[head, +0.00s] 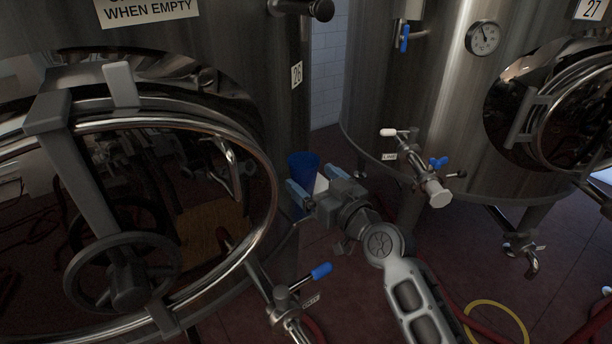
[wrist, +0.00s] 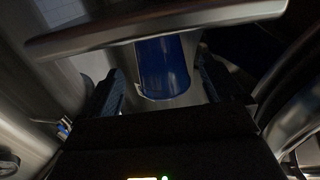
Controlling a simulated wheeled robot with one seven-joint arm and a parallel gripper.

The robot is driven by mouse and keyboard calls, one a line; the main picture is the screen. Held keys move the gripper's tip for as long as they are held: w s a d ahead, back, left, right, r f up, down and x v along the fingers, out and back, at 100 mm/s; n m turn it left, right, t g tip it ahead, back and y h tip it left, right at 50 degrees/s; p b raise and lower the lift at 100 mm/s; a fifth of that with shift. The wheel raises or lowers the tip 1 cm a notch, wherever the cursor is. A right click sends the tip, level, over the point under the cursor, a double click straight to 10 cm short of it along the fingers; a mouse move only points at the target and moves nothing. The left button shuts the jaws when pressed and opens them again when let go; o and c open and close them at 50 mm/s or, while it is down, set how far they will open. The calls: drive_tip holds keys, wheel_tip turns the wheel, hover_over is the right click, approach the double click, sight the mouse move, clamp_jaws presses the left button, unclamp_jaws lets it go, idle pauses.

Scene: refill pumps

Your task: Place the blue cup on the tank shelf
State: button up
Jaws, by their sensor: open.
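The blue cup (head: 303,162) stands out beside the tank marked 26, at the far side of my gripper (head: 313,181). In the wrist view the blue cup (wrist: 162,62) lies between the two fingers of my gripper (wrist: 158,78), with a gap on each side. The fingers are open, with blue pads. A flat plate with a pale edge (wrist: 150,28) crosses the wrist view in front of the cup and hides part of it. I cannot tell whether this plate is the tank shelf. What supports the cup is hidden.
The left tank's round hatch (head: 130,125) with a handwheel (head: 122,270) is close to my arm. A blue-handled valve (head: 320,271) is below the gripper. The right tank's sample valve (head: 433,185) projects to the right. A yellow hose (head: 498,304) lies on the red floor.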

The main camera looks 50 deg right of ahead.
drive_tip(key=b+v, duration=0.1)
drive_tip(key=v, duration=0.7)
drive_tip(key=shift+s+a, duration=0.1)
drive_tip(key=s+a+f+g, duration=0.1)
drive_tip(key=s+a+f, duration=0.4)
drive_tip(key=s+a, duration=0.2)
drive_tip(key=s+a+r+n+y, duration=0.1)
drive_tip(key=s+a+y, duration=0.1)
drive_tip(key=s+a, duration=0.4)
drive_tip(key=s+a+r+n+g+y, duration=0.1)
drive_tip(key=s+a, duration=0.5)
drive_tip(key=s, duration=0.6)
drive_tip(key=shift+s+a+r+n+g+y, duration=0.25)
drive_tip(key=shift+n+y, duration=0.35)
drive_tip(key=shift+y, duration=0.4)
